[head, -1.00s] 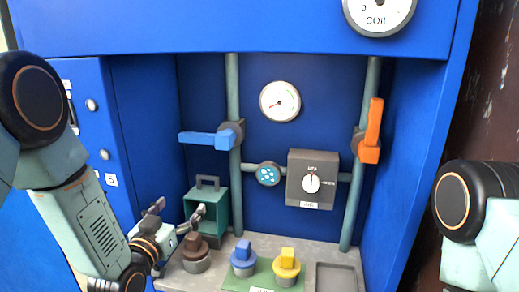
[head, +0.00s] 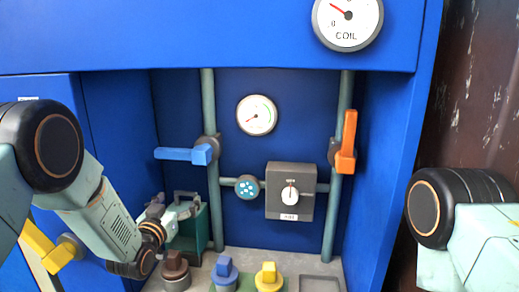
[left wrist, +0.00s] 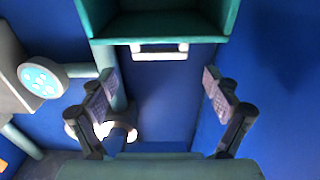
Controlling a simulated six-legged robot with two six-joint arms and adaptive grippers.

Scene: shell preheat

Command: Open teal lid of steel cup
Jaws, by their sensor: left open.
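A teal box-like thing (head: 203,232) with a handle (head: 183,195) on top stands at the left of the blue bay, partly hidden by my left gripper (head: 168,211). In the left wrist view its teal rim (left wrist: 160,38) is at the top and its pale handle (left wrist: 160,56) lies ahead, between the lines of the fingers. My left gripper (left wrist: 160,100) is open and empty; I see no contact with the handle. I cannot make out a steel cup or whether the teal thing is its lid. My right gripper is out of view.
A blue lever (head: 183,154) is above the teal thing, on a vertical pipe. Brown (head: 175,272), blue (head: 224,272) and yellow (head: 268,276) knobs stand on the ledge. A grey switch box (head: 289,208) and an orange lever (head: 346,140) are further right.

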